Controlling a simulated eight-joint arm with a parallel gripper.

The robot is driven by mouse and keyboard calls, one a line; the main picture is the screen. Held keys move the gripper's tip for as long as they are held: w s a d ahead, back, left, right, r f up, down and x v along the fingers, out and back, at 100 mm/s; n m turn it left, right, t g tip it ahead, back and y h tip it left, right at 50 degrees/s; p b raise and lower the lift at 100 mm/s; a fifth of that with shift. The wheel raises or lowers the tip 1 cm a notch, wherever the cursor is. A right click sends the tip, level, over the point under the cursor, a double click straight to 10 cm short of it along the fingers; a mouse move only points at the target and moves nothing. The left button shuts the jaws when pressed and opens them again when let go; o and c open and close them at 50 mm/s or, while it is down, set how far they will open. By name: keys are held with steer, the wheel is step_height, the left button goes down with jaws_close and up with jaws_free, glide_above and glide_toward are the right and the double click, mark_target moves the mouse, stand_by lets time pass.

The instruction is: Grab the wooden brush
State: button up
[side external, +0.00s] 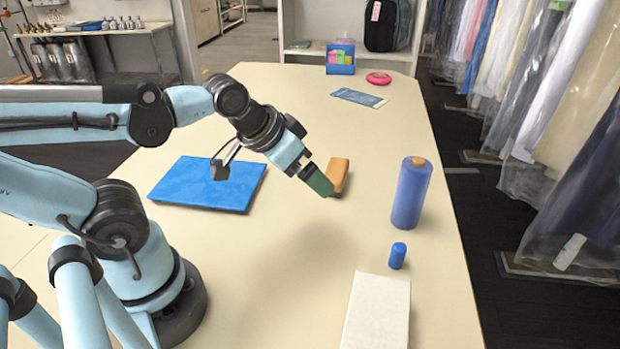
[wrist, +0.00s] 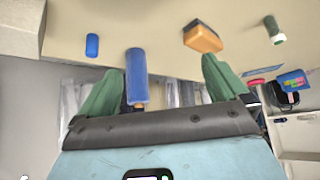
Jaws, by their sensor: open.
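The wooden brush (side external: 339,172) is an orange-brown block lying on the table near its middle, just beyond my gripper in the side view. In the wrist view the brush (wrist: 203,38) shows above the right finger's tip, with a dark strip along its upper edge. My gripper (side external: 320,184) has green fingers and points down to the right, its fingertips beside the near end of the brush in the picture. In the wrist view my gripper (wrist: 162,64) is open, with its two fingers wide apart. The brush is not between them. Whether they touch it, I cannot tell.
A blue cylinder (side external: 411,193), a small blue bottle (side external: 397,256) and a white box (side external: 377,312) stand to the right. A blue mat (side external: 208,184) lies left. A small green-and-white item (wrist: 273,30) shows in the wrist view.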

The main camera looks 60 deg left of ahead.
steer(key=m+g+y, duration=0.2)
steer(key=m+y, duration=0.9)
steer(key=m, duration=1.1)
glide_toward(334, 168)
steer(key=shift+m, duration=0.3)
steer(key=x, duration=0.7)
steer(key=shift+w+a+f, duration=0.1)
steer(key=shift+w+f, duration=0.05)
steer(key=shift+f, duration=0.15)
steer(key=shift+c, duration=0.3)
steer(key=shift+g, duration=0.3)
steer(key=c, duration=1.3)
steer(key=shift+r, duration=0.2)
steer(key=shift+c, duration=0.2)
